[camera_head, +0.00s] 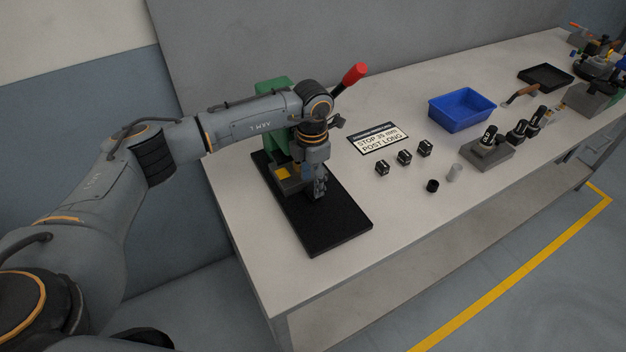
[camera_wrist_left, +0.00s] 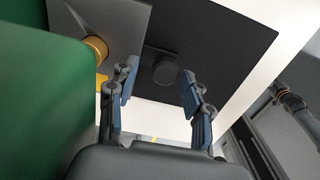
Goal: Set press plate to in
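The green press (camera_head: 272,92) stands on a black base (camera_head: 335,232) near the table's left end, its red-handled lever (camera_head: 354,74) pointing up to the right. A grey plate (camera_head: 291,187) with a yellow patch lies low in the press, partly hidden by my arm. In the wrist view I see the green body (camera_wrist_left: 45,90), a brass-coloured cylinder (camera_wrist_left: 96,48) and the dark base (camera_wrist_left: 225,38). My left gripper (camera_head: 319,192) points down in front of the press. Its fingers (camera_wrist_left: 158,78) are apart, with a dark round knob (camera_wrist_left: 166,70) between them; contact is not visible. My right gripper is not in view.
A sign (camera_head: 379,139) reading "STOP 35 mm POST LONG" lies right of the press. Several small black blocks (camera_head: 404,157), a blue bin (camera_head: 462,108) and a grey holder (camera_head: 490,153) stand farther right. The table's front strip is clear.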

